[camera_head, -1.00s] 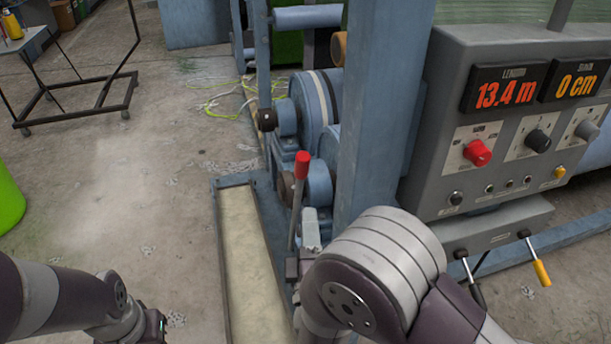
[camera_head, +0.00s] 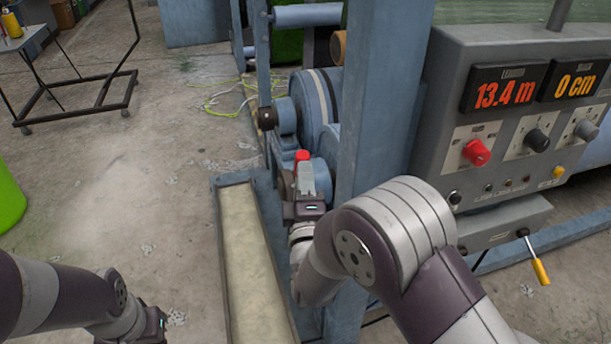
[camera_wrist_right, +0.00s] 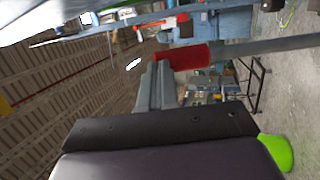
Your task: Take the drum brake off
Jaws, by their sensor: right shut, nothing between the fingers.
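The brake lever has a red knob (camera_head: 302,156) beside the blue drum housing. Most of its grey rod is hidden behind my right gripper in the head view. My right gripper (camera_head: 307,172) is shut and empty, raised in front of the knob and overlapping it. In the right wrist view the red knob (camera_wrist_right: 183,57) shows just beyond and right of the closed fingers (camera_wrist_right: 157,75), with the rod (camera_wrist_right: 255,46) running off to the right. Whether fingers and knob touch, I cannot tell. My left forearm shows at lower left; its fingers are out of frame.
A blue upright post (camera_head: 384,110) and the grey control box (camera_head: 440,160), reading 13.4 m and 0 cm, stand to the right of the lever. A yellow-handled lever (camera_head: 541,272) hangs below the box. A long tray (camera_head: 222,240) lies left of my right arm.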

